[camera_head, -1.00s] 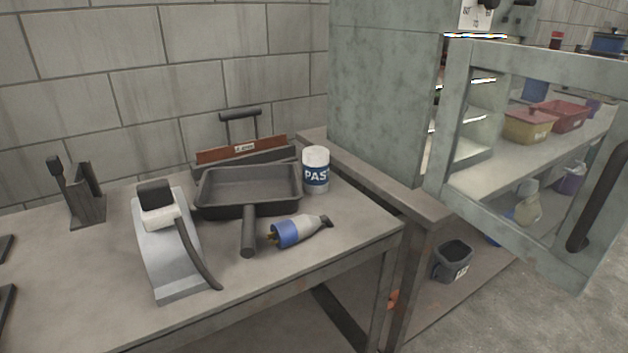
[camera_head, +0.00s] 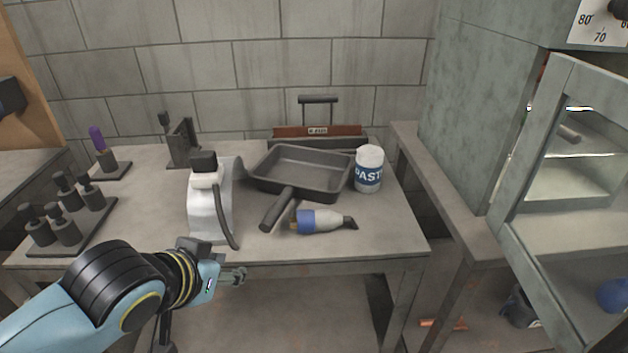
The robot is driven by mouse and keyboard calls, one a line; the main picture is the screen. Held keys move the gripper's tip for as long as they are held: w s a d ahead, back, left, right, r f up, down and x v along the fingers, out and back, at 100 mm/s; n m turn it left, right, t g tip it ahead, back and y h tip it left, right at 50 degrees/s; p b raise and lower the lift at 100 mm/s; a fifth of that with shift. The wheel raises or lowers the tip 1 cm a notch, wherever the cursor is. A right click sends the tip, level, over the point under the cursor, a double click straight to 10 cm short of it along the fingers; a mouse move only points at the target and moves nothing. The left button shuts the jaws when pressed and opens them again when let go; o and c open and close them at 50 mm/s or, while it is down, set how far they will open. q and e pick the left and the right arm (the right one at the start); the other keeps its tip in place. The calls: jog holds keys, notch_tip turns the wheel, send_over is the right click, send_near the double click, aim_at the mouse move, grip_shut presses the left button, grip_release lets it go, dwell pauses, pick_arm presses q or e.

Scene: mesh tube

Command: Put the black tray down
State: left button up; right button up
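The black tray (camera_head: 313,177) has a single handle (camera_head: 278,210) pointing toward me. It rests on the grey workbench (camera_head: 370,228), in front of a red and black holder. My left gripper (camera_head: 238,276) is in front of the bench's front edge, below and to the left of the tray handle, and apart from it. Its fingers are small and seen side-on, so I cannot tell whether they are open or shut. No tray is held in view. My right gripper is not in view.
A blue and white tool (camera_head: 320,221) lies right of the handle. A paste can (camera_head: 369,169) stands right of the tray. A curved metal stand (camera_head: 209,204) is left of it. An open cabinet door (camera_head: 540,160) is at the right.

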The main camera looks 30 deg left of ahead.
aim_at(271, 211)
pick_arm(q)
jog(key=w+r+t, duration=0.1)
jog(key=w, duration=0.1)
jog(key=w+r+n+t, duration=0.1)
jog(key=w+t, duration=0.1)
jog(key=w+r+t, duration=0.2)
jog(key=shift+h+p, duration=0.4)
jog(key=x, duration=0.4)
jog(key=shift+w, duration=0.4)
jog(key=x, duration=0.6)
jog(key=shift+r, duration=0.1)
grip_shut()
